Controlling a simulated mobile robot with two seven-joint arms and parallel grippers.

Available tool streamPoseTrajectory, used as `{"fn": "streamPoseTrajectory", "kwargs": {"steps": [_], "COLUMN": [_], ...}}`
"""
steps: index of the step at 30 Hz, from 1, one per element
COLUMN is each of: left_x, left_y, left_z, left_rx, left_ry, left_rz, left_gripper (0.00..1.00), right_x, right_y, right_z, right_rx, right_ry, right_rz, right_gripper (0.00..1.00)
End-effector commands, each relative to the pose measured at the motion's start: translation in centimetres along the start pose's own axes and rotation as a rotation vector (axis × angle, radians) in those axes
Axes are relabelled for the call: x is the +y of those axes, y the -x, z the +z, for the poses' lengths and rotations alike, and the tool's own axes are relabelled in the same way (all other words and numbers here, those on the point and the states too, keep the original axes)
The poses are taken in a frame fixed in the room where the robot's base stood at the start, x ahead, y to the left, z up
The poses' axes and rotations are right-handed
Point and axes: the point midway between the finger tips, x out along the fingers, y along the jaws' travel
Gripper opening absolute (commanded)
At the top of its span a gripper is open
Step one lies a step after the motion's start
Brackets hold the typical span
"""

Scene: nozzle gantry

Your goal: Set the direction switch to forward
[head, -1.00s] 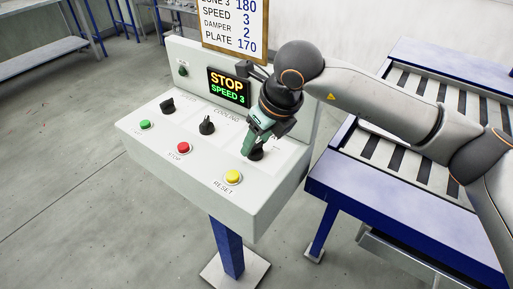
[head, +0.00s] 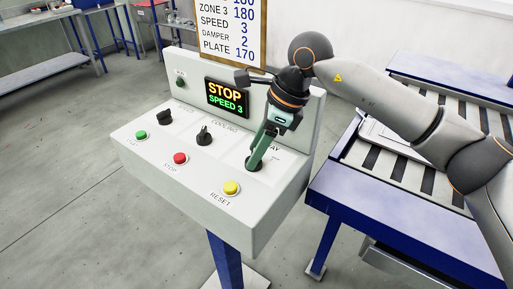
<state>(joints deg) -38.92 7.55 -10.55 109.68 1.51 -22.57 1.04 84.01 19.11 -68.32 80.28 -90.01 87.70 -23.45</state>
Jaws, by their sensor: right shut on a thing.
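A pale grey control console (head: 200,175) carries three black rotary knobs in a row. The left knob (head: 165,117) and middle knob (head: 204,136) are free; the middle one sits below the word COOLING. My right gripper (head: 254,161) points down at the right knob (head: 253,164) and is shut on it. The gripper covers much of that knob and part of its label, so its pointer direction cannot be read. I cannot tell from the labels which knob is the direction switch. The display (head: 227,97) reads STOP and SPEED 3. My left gripper is not in view.
Green (head: 141,135), red (head: 180,158) and yellow RESET (head: 231,188) buttons line the console's front, close to the knobs. A settings board (head: 232,30) stands behind. A blue-framed roller table (head: 400,190) lies right, under my right arm. Floor at left is clear.

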Motion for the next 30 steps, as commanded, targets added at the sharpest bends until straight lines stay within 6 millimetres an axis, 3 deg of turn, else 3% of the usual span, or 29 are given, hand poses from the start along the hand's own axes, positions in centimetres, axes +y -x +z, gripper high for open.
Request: {"fn": "streamPoseTrajectory", "kwargs": {"steps": [16, 17, 24, 30], "left_x": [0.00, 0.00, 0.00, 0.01], "left_y": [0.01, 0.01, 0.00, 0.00], "left_z": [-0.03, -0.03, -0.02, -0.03], "left_rx": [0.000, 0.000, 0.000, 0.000], "left_ry": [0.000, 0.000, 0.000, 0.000], "left_rz": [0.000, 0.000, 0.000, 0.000], "left_gripper": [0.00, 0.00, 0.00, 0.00], "right_x": [-0.05, -0.04, -0.03, -0.03], "right_y": [0.11, 0.11, 0.06, 0.02], "right_z": [0.08, 0.08, 0.04, 0.01], "right_rx": [-0.001, -0.001, 0.000, 0.001], "right_ry": [0.028, 0.028, 0.026, 0.025], "right_rz": [0.007, 0.007, 0.008, 0.009], "right_gripper": [0.00, 0.55, 0.82, 0.83]}}
